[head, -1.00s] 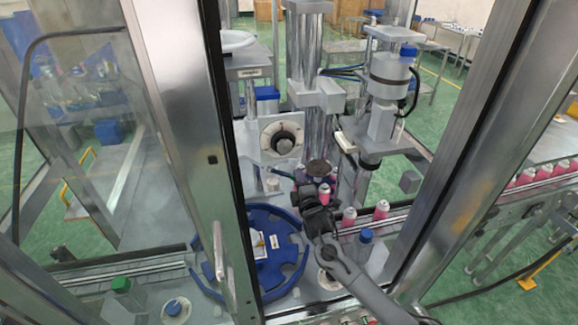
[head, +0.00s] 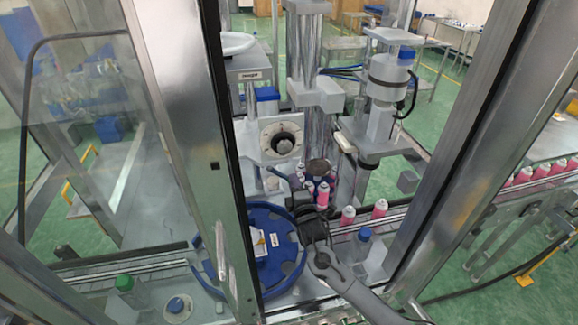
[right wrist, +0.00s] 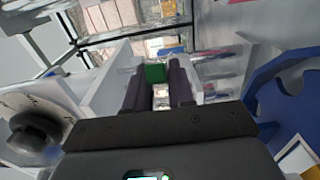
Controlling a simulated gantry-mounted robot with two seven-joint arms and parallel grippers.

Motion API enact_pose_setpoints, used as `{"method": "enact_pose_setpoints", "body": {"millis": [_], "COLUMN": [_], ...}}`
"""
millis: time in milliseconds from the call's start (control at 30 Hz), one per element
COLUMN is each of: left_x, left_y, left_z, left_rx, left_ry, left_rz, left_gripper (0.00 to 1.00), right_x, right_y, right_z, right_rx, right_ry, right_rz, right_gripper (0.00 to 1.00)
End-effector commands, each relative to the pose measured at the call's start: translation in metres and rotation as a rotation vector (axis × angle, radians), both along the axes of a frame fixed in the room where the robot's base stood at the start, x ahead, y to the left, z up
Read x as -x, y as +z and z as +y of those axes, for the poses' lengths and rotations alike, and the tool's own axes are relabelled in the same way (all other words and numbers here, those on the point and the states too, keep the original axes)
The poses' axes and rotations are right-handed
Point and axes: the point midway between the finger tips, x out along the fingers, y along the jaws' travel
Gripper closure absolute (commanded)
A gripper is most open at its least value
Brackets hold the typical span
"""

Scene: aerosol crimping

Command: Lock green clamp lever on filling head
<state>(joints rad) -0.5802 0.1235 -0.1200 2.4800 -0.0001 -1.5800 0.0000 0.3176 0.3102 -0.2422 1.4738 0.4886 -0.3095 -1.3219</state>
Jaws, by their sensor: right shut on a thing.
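My right gripper (head: 302,202) is low among the machine parts, beside the blue star wheel and the pink cans. In the right wrist view its two dark fingers (right wrist: 160,88) are closed on the green clamp lever (right wrist: 154,73), which shows as a small green block at the fingertips. In the head view the lever is hidden behind the gripper. I cannot tell the lever's angle or whether it is locked. I cannot make out the filling head clearly from the machine parts around the gripper. My left gripper is not in view.
The blue star wheel (head: 284,262) lies left of my gripper. A plate with a round dial knob (head: 283,140) stands behind it. Pink cans (head: 379,208) stand on the conveyor to the right. Metal door frames (head: 184,130) border the opening on both sides.

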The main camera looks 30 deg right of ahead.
Motion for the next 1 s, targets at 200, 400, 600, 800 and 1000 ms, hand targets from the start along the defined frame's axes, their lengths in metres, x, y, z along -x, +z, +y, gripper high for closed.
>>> {"method": "enact_pose_setpoints", "body": {"millis": [200,400,600,800,1000], "left_x": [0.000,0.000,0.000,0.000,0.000], "left_y": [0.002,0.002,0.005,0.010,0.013], "left_z": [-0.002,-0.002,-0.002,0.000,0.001], "left_rx": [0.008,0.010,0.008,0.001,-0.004], "left_ry": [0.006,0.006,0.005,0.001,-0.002], "left_rz": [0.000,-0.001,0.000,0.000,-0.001], "left_gripper": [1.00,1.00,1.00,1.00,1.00], "right_x": [0.001,0.001,0.002,0.003,0.005], "right_y": [0.001,0.001,0.002,0.002,0.001], "right_z": [0.004,0.004,0.010,0.023,0.030], "right_rx": [0.001,0.000,0.000,-0.002,-0.001], "right_ry": [0.003,0.003,0.004,0.005,0.003], "right_rz": [-0.003,-0.002,-0.002,-0.002,-0.001], "right_gripper": [0.94,0.94,0.94,0.94,0.94]}}
